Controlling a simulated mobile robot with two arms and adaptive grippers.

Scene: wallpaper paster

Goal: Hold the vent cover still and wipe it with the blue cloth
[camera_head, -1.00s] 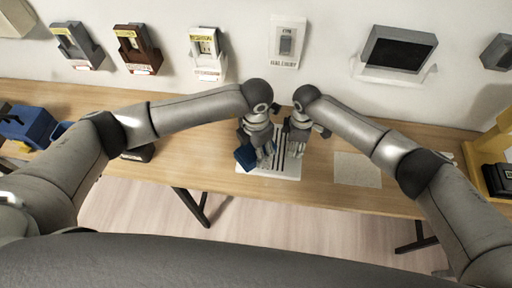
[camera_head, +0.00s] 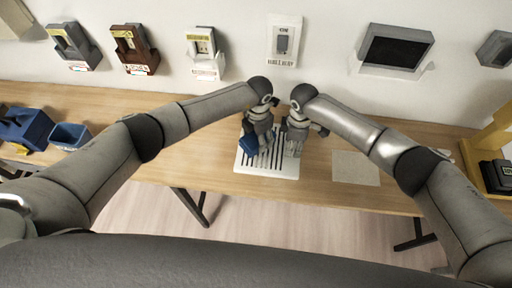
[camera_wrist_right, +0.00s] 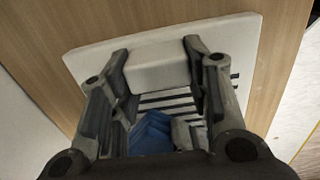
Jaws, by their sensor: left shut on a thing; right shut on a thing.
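The vent cover (camera_head: 267,174), a white plate with dark slots, lies flat on the wooden table in the middle of the head view. It also fills the middle of the right wrist view (camera_wrist_right: 90,62). My right gripper (camera_head: 294,151) is shut on a raised white block (camera_wrist_right: 158,66) at the cover's right side. My left gripper (camera_head: 264,151) is shut on the blue cloth (camera_head: 249,144), over the cover's left part near its far side. The cloth also shows beyond the slots in the right wrist view (camera_wrist_right: 150,135). The fingers hide part of the cloth and slots.
A pale sheet (camera_head: 356,168) lies right of the cover. An open blue bin (camera_head: 70,135) and a blue object (camera_head: 27,127) are at the far left; a yellow stand (camera_head: 490,145) is at the right. Wall-mounted devices line the back wall.

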